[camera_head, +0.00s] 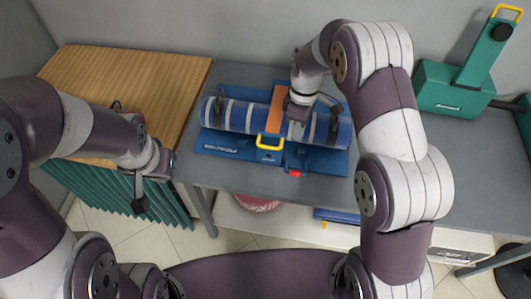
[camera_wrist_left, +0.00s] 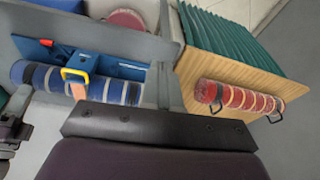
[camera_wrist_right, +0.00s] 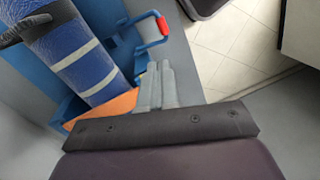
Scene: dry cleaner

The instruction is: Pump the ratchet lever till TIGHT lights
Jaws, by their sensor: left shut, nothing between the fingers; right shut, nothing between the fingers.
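A blue roll with white bands (camera_head: 235,115) lies on a blue base (camera_head: 222,146) on the grey table, with an orange strap (camera_head: 277,108) over it. A yellow handle (camera_head: 270,143) sits at the strap's front; it also shows in the left wrist view (camera_wrist_left: 75,74). A red grip (camera_wrist_right: 163,25) tops a blue frame at the base's front. My right gripper (camera_head: 297,128) is shut and empty, close to the strap; I cannot tell if it touches. My left gripper (camera_head: 160,162) is shut and empty near the wooden table's right edge. I cannot make out a TIGHT light.
A red roll with black handles (camera_wrist_left: 240,97) lies on the wooden table (camera_head: 130,72), mostly hidden behind my left arm in the head view. A green machine (camera_head: 452,88) stands at the right. The grey table (camera_head: 325,187) is bare in front of the base.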

